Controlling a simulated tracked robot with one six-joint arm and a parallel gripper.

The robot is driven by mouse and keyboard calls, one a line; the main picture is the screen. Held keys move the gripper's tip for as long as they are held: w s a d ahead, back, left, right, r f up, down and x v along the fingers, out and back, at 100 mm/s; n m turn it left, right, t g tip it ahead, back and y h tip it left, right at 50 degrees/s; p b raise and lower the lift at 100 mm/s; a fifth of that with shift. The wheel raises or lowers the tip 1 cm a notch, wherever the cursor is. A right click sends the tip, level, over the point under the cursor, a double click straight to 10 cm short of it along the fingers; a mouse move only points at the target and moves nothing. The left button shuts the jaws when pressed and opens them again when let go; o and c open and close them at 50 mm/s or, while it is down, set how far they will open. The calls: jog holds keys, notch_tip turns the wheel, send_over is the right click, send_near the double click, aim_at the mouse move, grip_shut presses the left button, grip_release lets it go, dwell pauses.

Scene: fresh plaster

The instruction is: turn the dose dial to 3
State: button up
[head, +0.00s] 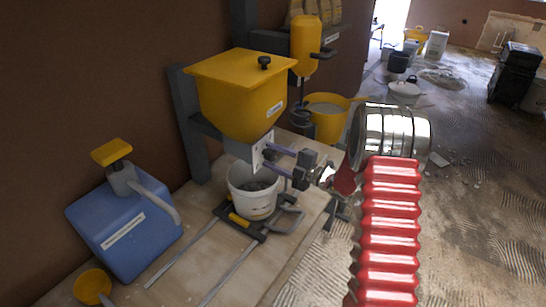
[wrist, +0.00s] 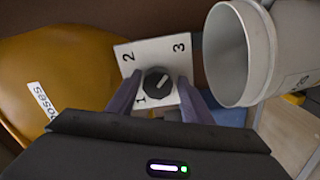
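The dose dial is a round black knob (wrist: 158,83) on a white plate (wrist: 150,54) marked 1 at lower left, 2 at upper left and 3 at upper right. A short pale mark on the knob slants toward the upper right; its exact reading is hard to tell. My gripper (wrist: 160,84) is open, with one finger on either side of the knob and small gaps visible. In the head view my gripper (head: 272,159) reaches to the plate from the right.
A white bucket (head: 251,197) stands right below the hopper outlet, close under my gripper; it also shows in the wrist view (wrist: 231,55). A blue canister (head: 125,228) stands left on the bench. A yellow bucket (head: 328,122) is behind.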

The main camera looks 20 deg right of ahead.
jog(key=shift+o, duration=0.4)
jog(key=shift+a+r, duration=0.1)
jog(key=shift+s+d, duration=0.35)
jog(key=shift+d, duration=0.1)
jog(key=v, duration=1.2)
jog(key=shift+s+d, duration=0.2)
jog(key=shift+s, duration=0.05)
